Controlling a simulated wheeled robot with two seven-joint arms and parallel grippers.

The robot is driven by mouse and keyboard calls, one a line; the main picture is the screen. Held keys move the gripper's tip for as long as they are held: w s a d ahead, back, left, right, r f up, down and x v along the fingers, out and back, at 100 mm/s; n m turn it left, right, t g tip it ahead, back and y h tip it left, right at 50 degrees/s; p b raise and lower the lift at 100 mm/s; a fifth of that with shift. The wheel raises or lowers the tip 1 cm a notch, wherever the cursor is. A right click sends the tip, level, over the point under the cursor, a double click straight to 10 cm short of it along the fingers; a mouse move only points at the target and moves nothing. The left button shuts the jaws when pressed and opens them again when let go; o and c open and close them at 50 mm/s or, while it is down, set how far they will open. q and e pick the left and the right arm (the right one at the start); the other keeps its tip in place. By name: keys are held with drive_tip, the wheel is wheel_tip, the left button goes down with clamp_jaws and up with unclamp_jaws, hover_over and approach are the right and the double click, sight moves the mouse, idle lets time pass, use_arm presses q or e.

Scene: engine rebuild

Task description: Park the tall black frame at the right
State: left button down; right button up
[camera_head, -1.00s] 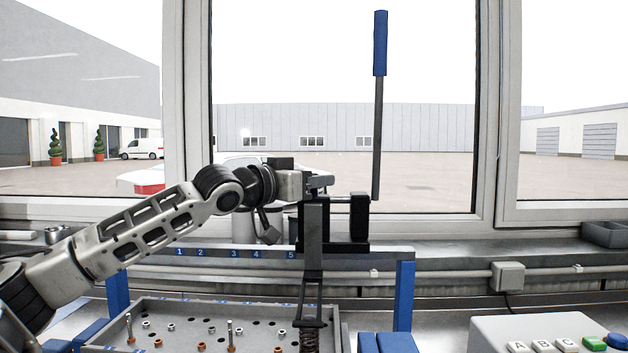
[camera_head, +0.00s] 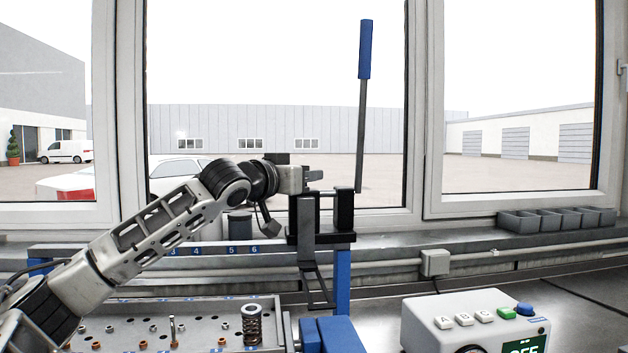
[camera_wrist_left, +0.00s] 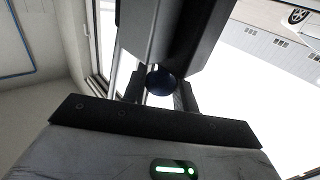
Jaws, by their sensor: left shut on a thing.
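The tall black frame (camera_head: 305,222) stands at the right end of the grey numbered rail (camera_head: 210,250), by its right blue post (camera_head: 343,280). An upright lever with a blue handle (camera_head: 364,50) rises from its right side, and a dark open fork (camera_head: 317,290) hangs below the rail. My left gripper (camera_head: 312,178) is at the frame's top. In the left wrist view its fingers are shut on a dark blue round knob (camera_wrist_left: 160,80), with a dark part of the frame (camera_wrist_left: 170,30) beyond. The exact contact is partly hidden. My right gripper is not in view.
Below the rail lies a grey tray-like plate (camera_head: 135,312) with small fittings and a coil spring (camera_head: 252,325). Blue blocks (camera_head: 335,335) stand at its right. A white control box (camera_head: 470,318) with buttons is at front right. Grey bins (camera_head: 555,218) sit on the sill.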

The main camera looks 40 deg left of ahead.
use_arm(q)
drive_tip(key=shift+d+r, duration=0.1)
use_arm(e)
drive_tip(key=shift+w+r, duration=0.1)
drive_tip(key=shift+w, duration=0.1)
use_arm(q)
drive_tip(key=c, duration=1.5)
unclamp_jaws()
drive_tip(key=o, duration=0.3)
drive_tip(key=shift+w+d, duration=0.1)
drive_tip(key=shift+w, duration=0.05)
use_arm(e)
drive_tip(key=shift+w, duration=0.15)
use_arm(q)
drive_tip(key=shift+o, duration=0.2)
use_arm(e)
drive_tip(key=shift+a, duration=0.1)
